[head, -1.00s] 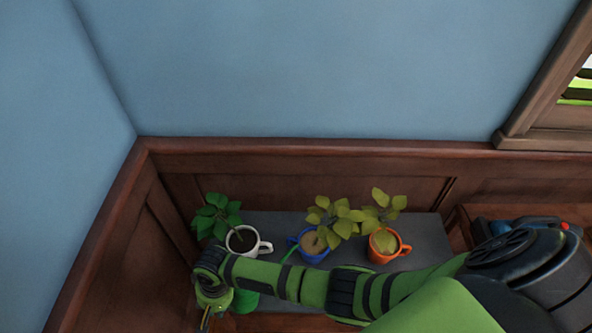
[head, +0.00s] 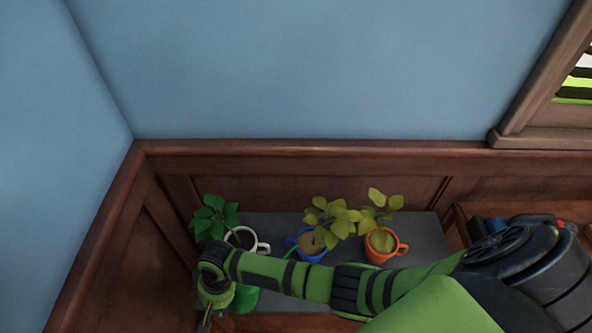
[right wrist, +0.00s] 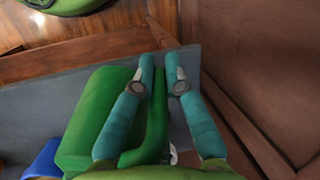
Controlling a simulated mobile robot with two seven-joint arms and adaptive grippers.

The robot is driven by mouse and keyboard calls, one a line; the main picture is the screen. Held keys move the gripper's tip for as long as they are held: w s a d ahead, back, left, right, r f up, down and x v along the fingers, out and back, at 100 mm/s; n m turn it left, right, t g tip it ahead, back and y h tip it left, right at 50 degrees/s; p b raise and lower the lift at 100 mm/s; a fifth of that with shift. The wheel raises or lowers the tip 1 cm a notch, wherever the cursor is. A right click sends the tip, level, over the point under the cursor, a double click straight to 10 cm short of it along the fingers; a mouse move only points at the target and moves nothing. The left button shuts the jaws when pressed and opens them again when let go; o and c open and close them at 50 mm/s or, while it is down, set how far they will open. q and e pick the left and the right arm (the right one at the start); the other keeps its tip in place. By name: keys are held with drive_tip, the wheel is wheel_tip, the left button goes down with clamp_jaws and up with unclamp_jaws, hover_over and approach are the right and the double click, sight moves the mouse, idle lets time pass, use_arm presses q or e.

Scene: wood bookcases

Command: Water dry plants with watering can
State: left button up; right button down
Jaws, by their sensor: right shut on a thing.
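A green watering can (head: 244,298) stands out from under my right arm in the head view, its thin spout (head: 290,253) pointing at the blue mug (head: 293,241). In the right wrist view my right gripper (right wrist: 162,75) is shut on the handle of the can (right wrist: 95,115). The blue mug holds a yellowish plant (head: 335,217) in pale brown soil. An orange mug (head: 373,253) to its right holds another yellowish plant (head: 379,204). A white mug (head: 263,248) at the left holds a green plant (head: 213,215) in dark soil. My left gripper is out of view.
The mugs stand in a row on a grey tabletop (head: 425,240) in a wood-panelled corner. A wood panel (right wrist: 250,60) is close beside my right gripper. A blue and black item (head: 485,228) lies at the right, partly behind my arm.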

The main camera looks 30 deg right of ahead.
drive_tip(key=shift+w+d+r+y+p, duration=0.1)
drive_tip(key=shift+d+r+y+p, duration=0.25)
drive_tip(key=shift+r, duration=0.5)
drive_tip(key=shift+d+r+y+p, duration=0.25)
drive_tip(key=shift+d+r+y, duration=0.15)
drive_tip(key=shift+r, duration=0.4)
idle(2.0)
drive_tip(key=shift+a+f, duration=0.2)
drive_tip(key=shift+f, duration=0.05)
drive_tip(key=shift+a+f+h+b, duration=1.35)
drive_tip(key=shift+f+h+b, duration=1.2)
drive_tip(key=shift+f, duration=1.45)
drive_tip(key=shift+t, duration=0.4)
drive_tip(key=r+p, duration=0.4)
drive_tip(key=p, duration=0.1)
drive_tip(key=shift+s+a+r, duration=0.2)
drive_tip(key=shift+s+r, duration=0.1)
drive_tip(key=shift+r, duration=0.1)
